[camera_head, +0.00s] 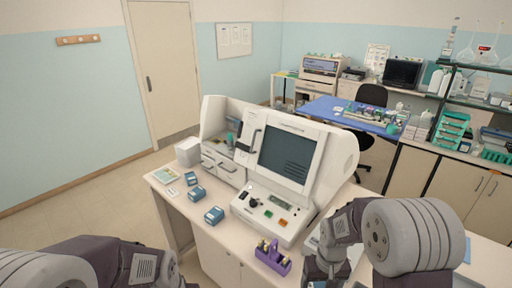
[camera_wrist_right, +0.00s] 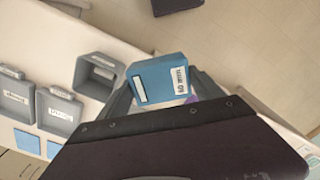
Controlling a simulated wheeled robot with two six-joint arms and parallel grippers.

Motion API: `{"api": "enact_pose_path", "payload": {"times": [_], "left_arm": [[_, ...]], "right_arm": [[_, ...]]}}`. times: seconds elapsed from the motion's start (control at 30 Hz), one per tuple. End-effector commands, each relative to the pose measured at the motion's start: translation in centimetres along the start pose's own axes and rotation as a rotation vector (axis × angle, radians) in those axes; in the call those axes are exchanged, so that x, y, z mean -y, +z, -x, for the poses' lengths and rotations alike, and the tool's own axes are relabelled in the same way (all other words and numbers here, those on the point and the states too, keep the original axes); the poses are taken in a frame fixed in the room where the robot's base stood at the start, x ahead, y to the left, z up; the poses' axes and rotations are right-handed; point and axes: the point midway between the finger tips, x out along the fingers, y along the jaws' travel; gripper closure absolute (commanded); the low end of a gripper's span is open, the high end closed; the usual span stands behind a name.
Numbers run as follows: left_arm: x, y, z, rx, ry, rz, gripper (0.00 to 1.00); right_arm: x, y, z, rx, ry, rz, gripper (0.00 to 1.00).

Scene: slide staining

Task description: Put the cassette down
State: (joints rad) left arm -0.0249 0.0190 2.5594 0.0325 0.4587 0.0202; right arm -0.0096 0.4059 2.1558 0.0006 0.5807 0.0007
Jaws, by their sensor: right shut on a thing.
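A blue cassette (camera_wrist_right: 150,88) with a white label on its side is between the fingers of my right gripper (camera_wrist_right: 163,92) in the right wrist view. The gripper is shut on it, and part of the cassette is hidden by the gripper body. In the head view my right gripper (camera_head: 318,278) is at the bottom edge, right of the purple holder, and a small bit of blue shows below it. I cannot tell the height of the cassette above the bench. My left arm shows at the lower left, but its gripper is out of view.
In the right wrist view, grey open-topped bins (camera_wrist_right: 98,76) with labels stand left of the cassette. In the head view, a purple holder (camera_head: 272,257) is at the bench front.

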Motion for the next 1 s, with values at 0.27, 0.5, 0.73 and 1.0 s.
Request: {"api": "enact_pose_path", "payload": {"times": [0.27, 0.5, 0.73, 1.0], "left_arm": [[0.1, 0.6, -5.2, 0.001, 0.000, 0.000, 1.00], [0.2, 1.1, -10.7, 0.001, 0.000, 0.000, 1.00], [0.3, 1.4, -13.3, 0.001, 0.000, 0.000, 1.00], [0.3, 1.4, -13.1, 0.001, 0.000, 0.000, 1.00]], "right_arm": [[-0.3, -0.1, -5.2, -0.001, 0.000, -0.008, 0.82], [-0.3, -0.2, -10.8, -0.001, 0.000, -0.008, 0.82], [-0.3, -0.2, -13.4, -0.002, 0.000, -0.008, 0.82], [-0.3, -0.2, -13.2, -0.001, 0.000, -0.008, 0.82]]}}
